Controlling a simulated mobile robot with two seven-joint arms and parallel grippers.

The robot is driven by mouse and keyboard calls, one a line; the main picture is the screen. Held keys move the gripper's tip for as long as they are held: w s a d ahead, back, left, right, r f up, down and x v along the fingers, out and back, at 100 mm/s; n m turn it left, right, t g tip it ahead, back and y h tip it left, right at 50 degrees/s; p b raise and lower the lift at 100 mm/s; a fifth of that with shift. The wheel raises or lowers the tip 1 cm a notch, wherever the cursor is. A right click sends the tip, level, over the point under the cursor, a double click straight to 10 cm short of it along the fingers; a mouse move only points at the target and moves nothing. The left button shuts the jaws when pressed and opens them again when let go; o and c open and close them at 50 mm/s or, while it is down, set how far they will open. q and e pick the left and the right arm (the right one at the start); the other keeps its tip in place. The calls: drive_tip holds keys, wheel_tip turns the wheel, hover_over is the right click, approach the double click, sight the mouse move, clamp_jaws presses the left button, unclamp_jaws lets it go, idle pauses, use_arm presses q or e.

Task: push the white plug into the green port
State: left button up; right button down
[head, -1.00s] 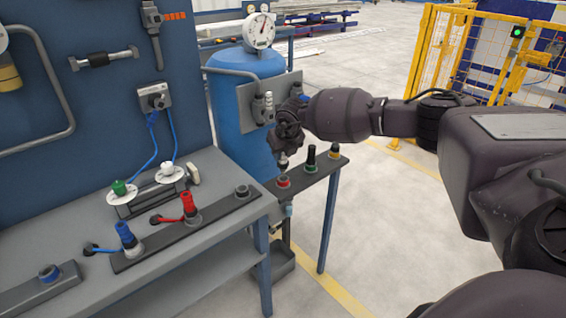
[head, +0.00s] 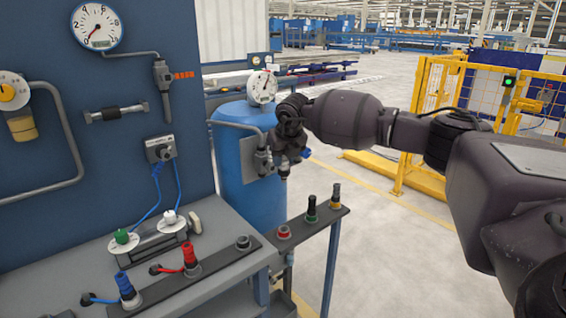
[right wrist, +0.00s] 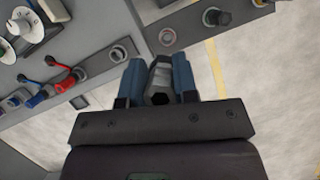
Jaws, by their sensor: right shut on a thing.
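My right gripper (head: 289,158) is above the rail's red-ringed port. In the right wrist view my right gripper (right wrist: 158,70) is shut on a grey hexagonal fitting (right wrist: 159,82) between its blue fingers. My left gripper is not in view.
The red-ringed port (head: 283,232) on the rail is empty. A yellow-ringed port (head: 335,206) holds another black plug. A bench strip (head: 215,262) carries blue and red plugs and an empty socket (head: 243,242). A blue tank (head: 236,180) stands behind my gripper.

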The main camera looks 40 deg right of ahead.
drive_tip(key=shift+r, duration=0.1)
drive_tip(key=shift+r+p, duration=1.75)
drive_tip(key=shift+r, duration=2.25)
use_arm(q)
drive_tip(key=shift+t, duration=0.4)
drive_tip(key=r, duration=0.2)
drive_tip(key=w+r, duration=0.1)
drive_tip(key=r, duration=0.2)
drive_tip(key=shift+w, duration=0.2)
use_arm(e)
drive_tip(key=shift+f, duration=0.15)
